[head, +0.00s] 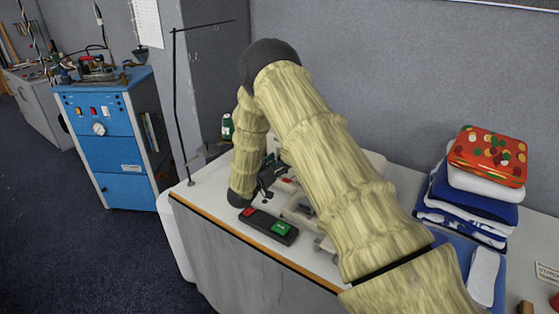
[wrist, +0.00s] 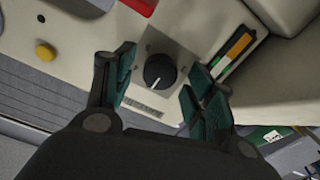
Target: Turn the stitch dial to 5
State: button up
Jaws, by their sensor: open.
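The stitch dial (wrist: 160,71) is a round black knob with a white pointer line, on a pale panel of the sewing machine (wrist: 195,20). In the wrist view its pointer is toward the lower left; the numbers around it are too small to read. My gripper (wrist: 158,82) is open, with one green-padded finger on each side of the dial and gaps showing between pads and knob. In the head view my gripper (head: 268,180) is at the machine, and my arm hides most of the machine and the dial.
A black switch box with red and green buttons (head: 269,226) lies on the white table (head: 215,190) near its front edge. Folded cloths (head: 465,205) are stacked at right. The wrist view shows a yellow button (wrist: 45,51) and a red part (wrist: 140,5) near the dial.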

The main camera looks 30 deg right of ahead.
jog(key=shift+w+d, duration=0.15)
jog(key=shift+d, duration=0.15)
jog(key=shift+c, duration=0.5)
jog(key=c, duration=1)
jog(key=shift+o, duration=0.2)
jog(key=shift+f+m+b, duration=0.1)
jog(key=shift+m+b, duration=0.2)
jog(key=shift+b, duration=0.05)
